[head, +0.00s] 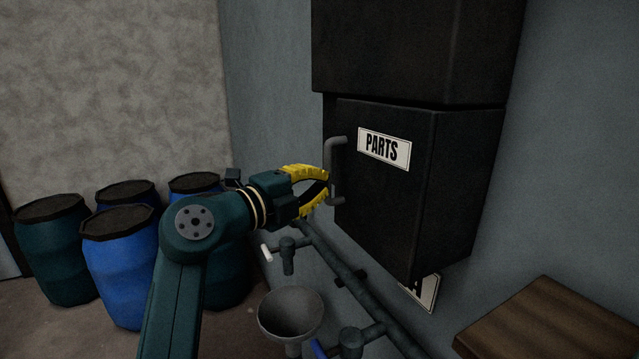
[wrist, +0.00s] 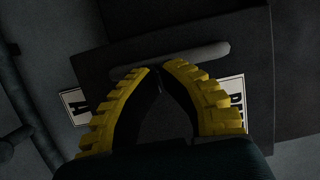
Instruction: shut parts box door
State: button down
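The dark parts box (head: 460,185) hangs on the wall. Its front door (head: 385,215) bears a white PARTS label (head: 384,149) and a grey bar handle (head: 333,168) near its left edge. A narrow dark strip shows along the door's top and left edges; I cannot tell how far the door stands from the frame. My gripper (head: 327,180) is at the handle, its yellow fingers drawn together at the tips. In the wrist view, the fingertips (wrist: 160,68) meet just at the handle (wrist: 170,54), which runs across beyond them and not between them. Contact is unclear.
Another dark box (head: 415,45) sits directly above. Pipes (head: 350,275) with valves and a grey funnel (head: 290,312) lie below my gripper. Blue and green barrels (head: 125,265) stand at left. A wooden top (head: 555,325) is at lower right. A sign (head: 422,290) is partly hidden under the box.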

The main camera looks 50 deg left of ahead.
jog(key=s+a+b, duration=0.3)
jog(key=s+b, duration=0.2)
jog(key=s, duration=0.7)
jog(key=shift+s, duration=0.4)
jog(key=shift+a, duration=0.1)
